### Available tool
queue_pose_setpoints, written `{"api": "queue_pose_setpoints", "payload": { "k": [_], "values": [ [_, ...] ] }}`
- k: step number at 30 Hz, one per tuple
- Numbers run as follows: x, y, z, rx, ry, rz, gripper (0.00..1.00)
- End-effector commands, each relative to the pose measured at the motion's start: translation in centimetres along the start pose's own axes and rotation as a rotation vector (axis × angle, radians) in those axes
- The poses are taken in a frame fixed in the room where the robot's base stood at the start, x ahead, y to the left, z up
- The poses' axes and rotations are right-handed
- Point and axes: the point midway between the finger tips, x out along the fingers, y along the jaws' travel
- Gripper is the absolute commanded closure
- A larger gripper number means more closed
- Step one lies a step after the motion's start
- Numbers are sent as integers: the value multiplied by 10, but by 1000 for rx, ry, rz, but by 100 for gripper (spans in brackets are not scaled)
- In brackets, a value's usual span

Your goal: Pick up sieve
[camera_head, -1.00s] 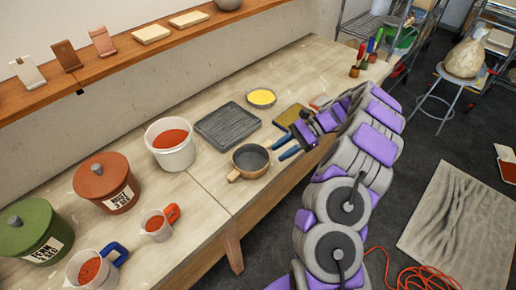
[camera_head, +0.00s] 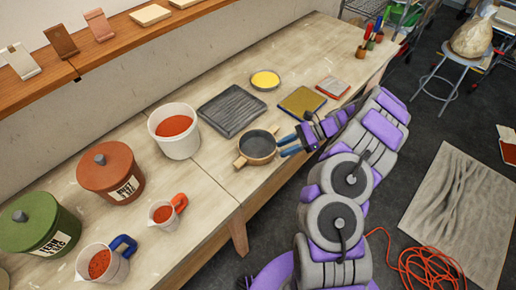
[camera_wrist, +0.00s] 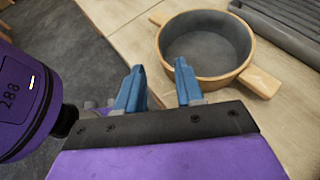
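The sieve (camera_head: 257,147) is a round wooden-rimmed pan with a dark grey inside and two stubby wooden handles. It rests on the table near the front edge. In the wrist view the sieve (camera_wrist: 205,45) lies just beyond the fingertips, at upper right, with one handle at its right and another at its upper left. My gripper (camera_head: 290,145) has blue fingers and is just right of the sieve in the head view. In the wrist view my gripper (camera_wrist: 158,78) is open, with nothing between the fingers.
A dark ridged tray (camera_head: 232,110), a yellow-filled bowl (camera_head: 265,79) and a yellow-topped pad (camera_head: 302,101) lie behind the sieve. A white bucket (camera_head: 176,143) of red powder stands left. Measuring cups (camera_head: 165,213) and lidded pots (camera_head: 110,177) are farther left.

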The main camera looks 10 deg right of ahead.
Motion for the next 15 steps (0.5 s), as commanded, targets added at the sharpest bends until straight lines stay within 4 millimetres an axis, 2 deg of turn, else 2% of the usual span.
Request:
{"api": "queue_pose_setpoints", "payload": {
  "k": [3, 11, 15],
  "values": [
    [15, 0, -1, 0, -1, -1, 63],
    [27, 0, -1, 0, -3, -1, 63],
    [43, 0, -1, -1, -4, 1, 63]
  ]
}}
